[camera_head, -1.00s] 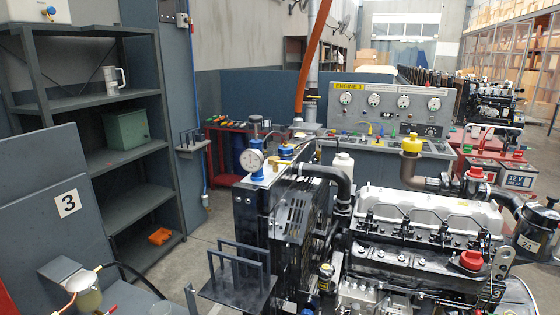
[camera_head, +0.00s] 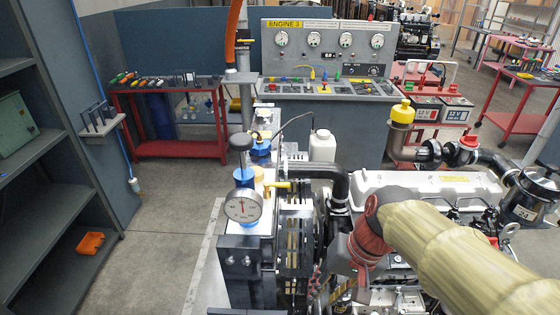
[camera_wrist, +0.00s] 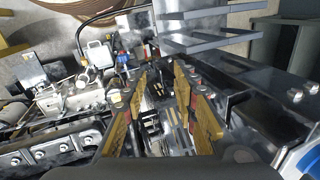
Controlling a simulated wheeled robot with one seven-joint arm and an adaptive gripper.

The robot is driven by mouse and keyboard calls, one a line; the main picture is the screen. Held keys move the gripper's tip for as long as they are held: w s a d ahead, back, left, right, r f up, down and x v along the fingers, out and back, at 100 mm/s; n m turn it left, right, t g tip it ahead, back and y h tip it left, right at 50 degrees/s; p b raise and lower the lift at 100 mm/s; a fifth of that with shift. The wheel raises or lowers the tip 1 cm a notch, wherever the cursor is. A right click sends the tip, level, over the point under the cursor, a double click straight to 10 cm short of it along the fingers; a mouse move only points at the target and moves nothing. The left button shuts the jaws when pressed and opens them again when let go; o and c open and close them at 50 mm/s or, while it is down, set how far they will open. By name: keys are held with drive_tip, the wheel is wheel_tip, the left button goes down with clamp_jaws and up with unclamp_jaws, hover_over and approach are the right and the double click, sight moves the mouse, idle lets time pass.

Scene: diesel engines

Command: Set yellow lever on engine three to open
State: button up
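The yellow lever (camera_head: 278,185) sits on a valve on top of engine three (camera_head: 440,183), at its left end. I cannot make out the lever in the wrist view.
A control panel marked ENGINE 3 (camera_head: 330,52) stands behind the engine. A red tool table (camera_head: 170,149) and grey shelves (camera_head: 60,200) stand left, with clear floor between shelves and engine.

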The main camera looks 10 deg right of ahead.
drive_tip(key=w+a+r+m+g+y+p, duration=0.35)
drive_tip(key=w+r+y+p, duration=0.2)
drive_tip(key=p, duration=0.35)
drive_tip(key=m+t+y+p, duration=0.6)
drive_tip(key=m+y+p, duration=0.4)
drive_tip(key=p, duration=0.6)
approach(286, 185)
drive_tip(key=a, duration=0.2)
drive_tip(key=shift+m+h, duration=0.45)
drive_tip(key=a, duration=0.2)
drive_tip(key=w+a+p, duration=0.1)
drive_tip(key=a, duration=0.2)
drive_tip(key=w+a+p, duration=0.1)
drive_tip(key=a, duration=0.2)
drive_tip(key=shift+w, duration=0.25)
drive_tip(key=shift+d, duration=0.1)
drive_tip(key=c, duration=0.4)
drive_tip(key=shift+r, duration=0.1)
drive_tip(key=c, duration=0.3)
clamp_jaws()
